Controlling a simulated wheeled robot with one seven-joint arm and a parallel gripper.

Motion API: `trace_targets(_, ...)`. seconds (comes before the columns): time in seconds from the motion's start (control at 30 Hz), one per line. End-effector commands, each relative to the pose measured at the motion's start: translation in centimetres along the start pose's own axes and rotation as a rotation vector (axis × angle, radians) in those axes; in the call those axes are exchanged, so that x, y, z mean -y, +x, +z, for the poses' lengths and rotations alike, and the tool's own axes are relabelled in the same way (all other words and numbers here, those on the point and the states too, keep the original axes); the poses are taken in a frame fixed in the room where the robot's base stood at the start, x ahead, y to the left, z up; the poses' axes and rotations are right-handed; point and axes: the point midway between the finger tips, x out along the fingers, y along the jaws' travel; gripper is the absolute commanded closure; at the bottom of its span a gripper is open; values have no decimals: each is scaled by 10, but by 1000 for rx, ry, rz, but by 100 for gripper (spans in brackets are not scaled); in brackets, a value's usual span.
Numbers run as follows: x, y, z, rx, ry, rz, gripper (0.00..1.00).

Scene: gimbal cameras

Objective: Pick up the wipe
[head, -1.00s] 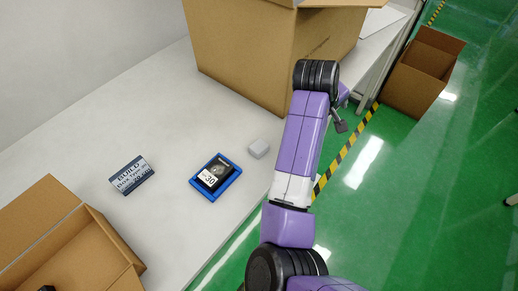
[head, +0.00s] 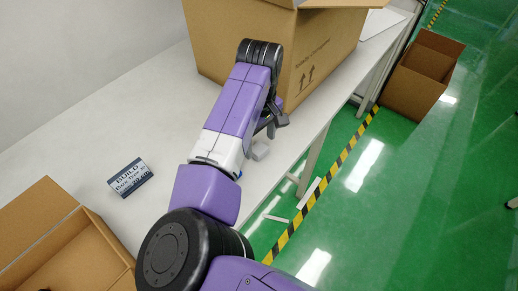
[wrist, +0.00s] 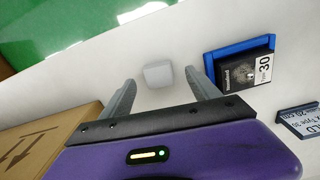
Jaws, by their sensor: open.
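A small pale grey block (head: 260,151), which looks like the wipe, lies on the white table near its front edge. It also shows in the wrist view (wrist: 158,74), framed between the tips of my two fingers and apart from them. My gripper (head: 271,123) is open and empty, over the table close to the block. In the wrist view my gripper (wrist: 161,80) has one finger to each side of the block. A blue tray (wrist: 233,47) holds a dark box (wrist: 248,71) marked 30, right of the fingers; my arm mostly hides it in the head view.
A large cardboard box (head: 222,50) stands on the white table (head: 75,150) behind my gripper. An open carton (head: 50,235) is at lower left, with a BUILD sign (head: 130,178) near it. Another carton (head: 420,70) stands on the green floor, beyond striped tape (head: 330,182).

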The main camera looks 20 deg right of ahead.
Motion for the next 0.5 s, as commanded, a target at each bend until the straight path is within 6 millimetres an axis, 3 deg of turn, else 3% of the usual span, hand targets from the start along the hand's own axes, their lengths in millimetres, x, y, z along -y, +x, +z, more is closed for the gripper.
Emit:
trace_targets(0.2, -2, 28, 0, 0, 0, -1, 29)
trace_targets(0.5, -2, 32, 0, -1, 1, 0, 29)
